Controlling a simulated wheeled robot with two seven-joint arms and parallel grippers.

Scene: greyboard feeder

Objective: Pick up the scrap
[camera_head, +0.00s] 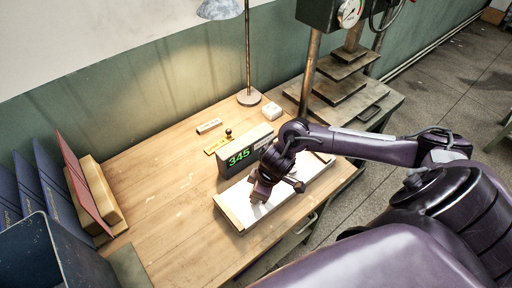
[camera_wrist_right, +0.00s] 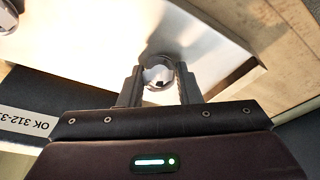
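My right gripper (camera_head: 262,190) reaches down over the long white pan (camera_head: 240,204) beside the lit display. In the right wrist view my right gripper (camera_wrist_right: 159,78) has its two fingers apart, with a small pale rounded piece (camera_wrist_right: 157,74), perhaps the scrap, between them. The fingers appear close against its sides, but I cannot tell whether they grip it. The pan (camera_wrist_right: 215,68) lies below, with a shadow near the piece. Another pale rounded piece (camera_wrist_right: 7,18) shows at the top left edge. In the head view the arm hides any scrap under it. My left gripper is not in view.
The display box (camera_head: 240,153) reads 345 in green, close behind my gripper. Folders and a wooden block (camera_head: 103,190) are at left. A press stands right. The table's left middle is clear.

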